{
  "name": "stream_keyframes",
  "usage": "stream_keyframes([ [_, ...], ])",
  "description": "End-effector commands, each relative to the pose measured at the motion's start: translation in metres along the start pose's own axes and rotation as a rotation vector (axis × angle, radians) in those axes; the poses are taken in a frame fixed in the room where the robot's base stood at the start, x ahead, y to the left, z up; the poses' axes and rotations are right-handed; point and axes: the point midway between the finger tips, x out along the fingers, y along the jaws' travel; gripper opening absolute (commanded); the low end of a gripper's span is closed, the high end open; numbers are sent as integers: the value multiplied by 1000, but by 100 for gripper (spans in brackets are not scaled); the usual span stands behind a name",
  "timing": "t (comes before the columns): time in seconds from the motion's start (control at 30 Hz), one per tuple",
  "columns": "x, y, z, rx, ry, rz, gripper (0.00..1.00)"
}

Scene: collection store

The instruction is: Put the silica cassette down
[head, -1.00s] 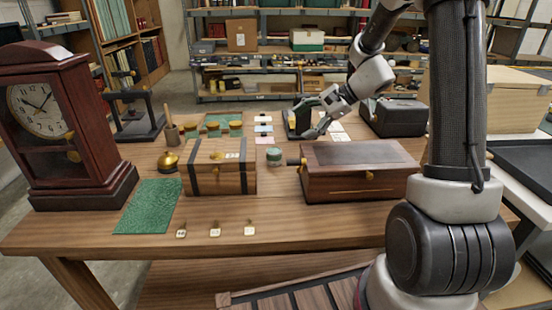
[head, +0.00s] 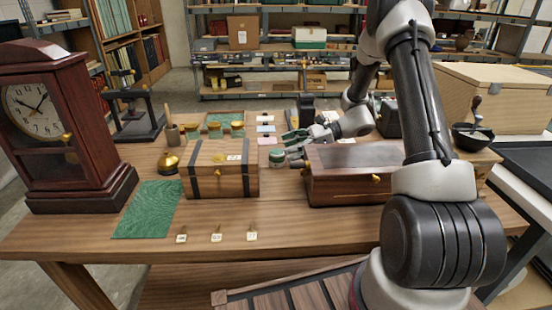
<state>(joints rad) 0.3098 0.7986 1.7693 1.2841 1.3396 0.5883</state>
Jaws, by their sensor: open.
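A small green round container (head: 277,158) with a pale lid stands on the wooden table, right of the strapped wooden chest. It may be the silica cassette, but I cannot tell for sure. My gripper (head: 289,144) is open and low over the table, just behind and to the right of this container. I see nothing held between its fingers. Whether a finger touches the container is too small to tell.
The strapped chest (head: 222,176) and a reddish-brown box (head: 345,188) flank the container closely. A dark upright object (head: 306,108) stands behind my gripper. Pale cards (head: 266,129) lie behind the container. A clock (head: 60,125) stands at the left; the table's front strip is mostly clear.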

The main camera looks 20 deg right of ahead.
Motion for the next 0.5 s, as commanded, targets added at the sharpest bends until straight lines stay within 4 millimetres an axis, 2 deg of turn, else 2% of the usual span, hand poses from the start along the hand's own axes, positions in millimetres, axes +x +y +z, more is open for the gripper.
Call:
stream_keyframes([
  [0.3, 44, 5, -2, -1, 0, 3, 72],
  [0.5, 49, 4, -2, -1, 1, -1, 72],
])
